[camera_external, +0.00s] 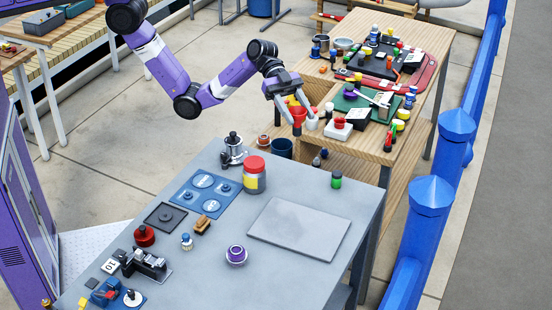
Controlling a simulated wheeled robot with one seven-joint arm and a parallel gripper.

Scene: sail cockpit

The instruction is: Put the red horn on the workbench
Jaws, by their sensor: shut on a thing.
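My gripper (299,118) is shut on the red horn (299,115), a small red flared piece between its fingers. The gripper points down and holds the horn near the left front edge of the wooden table (438,50). The fingers hide part of the horn, and I cannot tell its exact height or whether it touches anything. A grey-topped table (215,285) stands in the foreground. The frame does not show which of the two is called the workbench.
The grey table holds a red-lidded jar (254,175), a blue panel (206,194), a flat grey plate (299,229) and a purple round piece (236,254). The wooden table is crowded, with a green mat (350,103) near the gripper. A blue railing (430,195) runs along the right.

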